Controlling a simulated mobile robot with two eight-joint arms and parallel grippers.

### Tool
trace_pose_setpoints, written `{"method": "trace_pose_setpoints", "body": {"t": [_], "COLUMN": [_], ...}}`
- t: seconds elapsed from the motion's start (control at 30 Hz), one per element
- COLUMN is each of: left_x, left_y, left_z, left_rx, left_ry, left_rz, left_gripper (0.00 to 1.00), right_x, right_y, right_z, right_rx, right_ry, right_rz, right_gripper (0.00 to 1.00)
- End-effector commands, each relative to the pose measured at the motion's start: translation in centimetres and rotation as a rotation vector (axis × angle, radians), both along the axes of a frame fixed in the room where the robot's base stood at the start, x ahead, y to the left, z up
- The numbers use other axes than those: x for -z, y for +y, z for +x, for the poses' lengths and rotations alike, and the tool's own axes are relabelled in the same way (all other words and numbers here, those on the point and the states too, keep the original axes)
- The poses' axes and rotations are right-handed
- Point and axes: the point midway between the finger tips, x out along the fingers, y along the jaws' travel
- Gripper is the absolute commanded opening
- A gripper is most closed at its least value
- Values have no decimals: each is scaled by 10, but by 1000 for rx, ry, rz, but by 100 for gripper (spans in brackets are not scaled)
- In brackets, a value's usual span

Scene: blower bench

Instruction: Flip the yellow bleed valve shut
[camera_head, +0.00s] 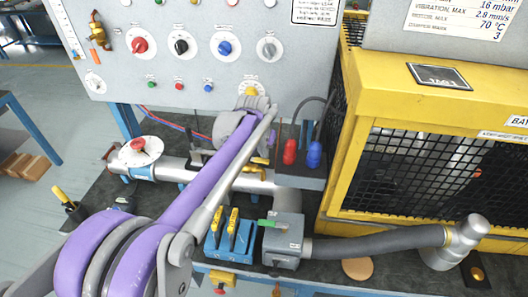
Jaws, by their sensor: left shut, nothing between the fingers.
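A small yellow lever (258,161) shows on the grey pipework behind my left arm, with more yellow just below it. It looks like the bleed valve, but my arm partly hides it and I cannot tell its position. A yellow knob (250,90) also shows low on the grey control panel. My left gripper (262,104) is at the far end of the purple arm, close in front of the panel by the yellow knob. It is shut and empty; whether it touches the knob I cannot tell. My right gripper is out of view.
The panel (110,75) carries red, black, blue and grey knobs. A yellow caged machine (410,110) stands at right. A blue holder (217,246) with yellow-handled tools, a grey box with a green lever (272,224) and a red-handled valve (146,146) occupy the bench.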

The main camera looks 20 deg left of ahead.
Motion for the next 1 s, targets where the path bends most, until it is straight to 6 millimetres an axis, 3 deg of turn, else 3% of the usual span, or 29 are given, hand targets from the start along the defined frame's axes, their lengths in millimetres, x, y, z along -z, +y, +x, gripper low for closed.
{"method": "trace_pose_setpoints", "body": {"t": [0.27,1.0], "left_x": [1,0], "left_y": [-2,4], "left_z": [-10,-48], "left_rx": [169,870], "left_ry": [2,1], "left_rz": [-1,-1], "left_gripper": [0,0], "right_x": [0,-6], "right_y": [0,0], "right_z": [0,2], "right_rx": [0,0], "right_ry": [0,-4], "right_rz": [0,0], "right_gripper": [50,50]}}
